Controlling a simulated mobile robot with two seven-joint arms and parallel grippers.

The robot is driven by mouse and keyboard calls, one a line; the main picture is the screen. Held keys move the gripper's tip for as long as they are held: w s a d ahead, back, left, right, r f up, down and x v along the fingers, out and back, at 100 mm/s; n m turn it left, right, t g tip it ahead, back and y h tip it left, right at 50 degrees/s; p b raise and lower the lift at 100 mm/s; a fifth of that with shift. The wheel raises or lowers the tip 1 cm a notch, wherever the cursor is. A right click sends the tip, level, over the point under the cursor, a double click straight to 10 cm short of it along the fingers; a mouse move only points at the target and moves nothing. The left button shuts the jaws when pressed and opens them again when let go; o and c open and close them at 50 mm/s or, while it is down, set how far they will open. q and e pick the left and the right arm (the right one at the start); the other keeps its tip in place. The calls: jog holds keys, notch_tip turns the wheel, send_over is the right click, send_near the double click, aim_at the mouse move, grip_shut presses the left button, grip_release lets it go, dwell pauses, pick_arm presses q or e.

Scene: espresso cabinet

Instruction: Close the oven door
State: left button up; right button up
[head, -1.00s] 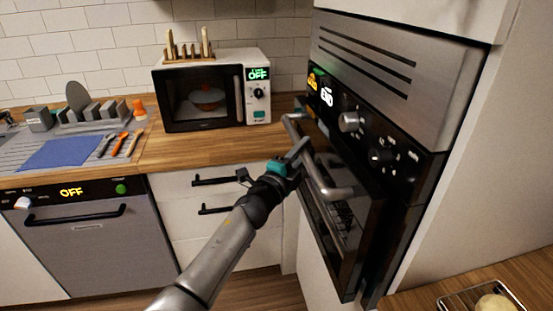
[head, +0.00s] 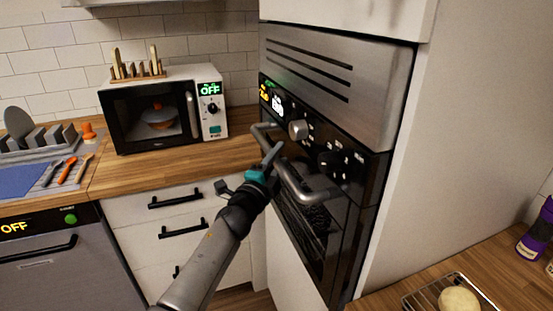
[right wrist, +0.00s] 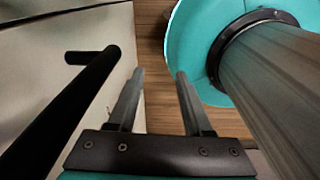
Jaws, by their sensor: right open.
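The oven (head: 345,90) is built into the tall cabinet on the right in the head view. Its dark glass door (head: 298,228) looks nearly flush with the front; I cannot tell whether a thin gap remains. The door's grey bar handle (head: 318,196) runs along its top. My left gripper (head: 273,158) is at the handle, its grey finger overlapping the bar; contact is unclear, and I see only one finger clearly. My right gripper (right wrist: 156,74) shows in the right wrist view, open and empty, beside a black bar handle (right wrist: 70,105) on a pale front.
A microwave (head: 150,110) stands on the wooden counter (head: 170,165) left of the oven. White drawers (head: 165,225) and a dishwasher (head: 50,275) are below. A wire rack (head: 430,290) with a round item lies on the right counter. A teal part and grey tube fill the wrist view's right.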

pick_arm(q)
jog(key=shift+o, duration=0.9)
jog(key=shift+a, duration=0.2)
jog(key=shift+s+a+f+p, duration=0.1)
jog(key=shift+s+a+p, duration=0.25)
jog(key=shift+s, duration=0.2)
jog(key=p+v, duration=0.2)
jog(key=v, duration=1.1)
jog(key=shift+s, duration=0.45)
